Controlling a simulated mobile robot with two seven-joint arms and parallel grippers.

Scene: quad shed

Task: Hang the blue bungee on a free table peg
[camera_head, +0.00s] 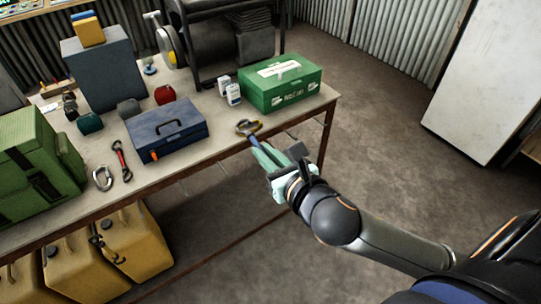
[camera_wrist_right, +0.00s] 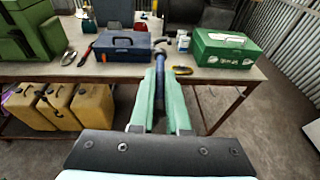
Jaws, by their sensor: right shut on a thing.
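My right gripper (camera_head: 262,155) has pale green fingers and is shut on the dark blue bungee (camera_wrist_right: 160,95), just in front of the table's front edge. In the wrist view the bungee stands lengthwise between the fingers, with a dark hooked end at its far tip. In the head view only a short dark part (camera_head: 254,141) of it shows; the fingers hide the rest. Thin pegs stick out below the table edge, one (camera_head: 183,188) left of the gripper and one (camera_head: 291,135) to its right. My left gripper is not in view.
The table (camera_head: 200,165) carries a blue toolbox (camera_head: 165,133), a green case (camera_head: 281,83), a yellow-and-dark ring (camera_head: 249,128), a red-and-black tool (camera_head: 120,160) and a metal carabiner (camera_head: 102,178). Yellow canisters (camera_head: 135,243) stand below at left.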

